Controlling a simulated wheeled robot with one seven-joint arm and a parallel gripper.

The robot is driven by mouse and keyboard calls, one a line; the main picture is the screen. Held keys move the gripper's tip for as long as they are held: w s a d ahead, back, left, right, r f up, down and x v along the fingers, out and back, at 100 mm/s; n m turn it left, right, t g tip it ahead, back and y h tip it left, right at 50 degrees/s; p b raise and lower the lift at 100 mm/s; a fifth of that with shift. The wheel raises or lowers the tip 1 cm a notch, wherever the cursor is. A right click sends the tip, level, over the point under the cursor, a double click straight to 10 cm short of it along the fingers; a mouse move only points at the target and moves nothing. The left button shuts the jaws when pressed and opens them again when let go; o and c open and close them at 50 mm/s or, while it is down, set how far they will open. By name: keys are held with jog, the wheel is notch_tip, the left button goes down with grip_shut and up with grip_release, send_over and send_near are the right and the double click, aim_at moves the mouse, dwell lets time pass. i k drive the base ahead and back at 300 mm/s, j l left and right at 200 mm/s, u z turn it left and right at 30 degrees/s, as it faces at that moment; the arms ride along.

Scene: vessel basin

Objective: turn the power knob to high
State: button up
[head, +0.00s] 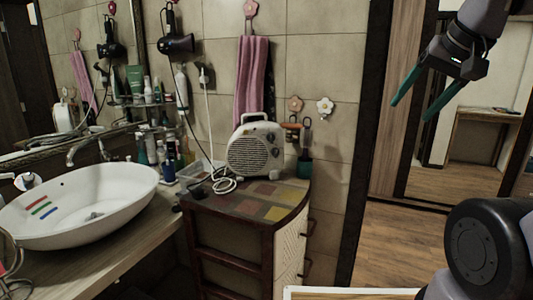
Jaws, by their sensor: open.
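A cream-white fan heater (256,148) with a round front grille and a top handle stands upright on a small dark wooden cabinet (282,207) with a tiled top.
A white vessel basin (130,184) stands on the counter at the left, with several bottles (166,152) behind it. A white cable (224,185) lies beside the heater. A pink towel (252,75) hangs above it.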

aim_at(275, 152)
jog(key=k+j, duration=0.15)
jog(key=j, duration=0.15)
jog(key=k+j, duration=0.1)
jog(key=j, duration=0.25)
jog(key=k+j, duration=0.15)
jog(key=j, duration=0.15)
jog(key=k+j, duration=0.15)
jog(key=j, duration=0.15)
jog(key=i+j+z, duration=0.05)
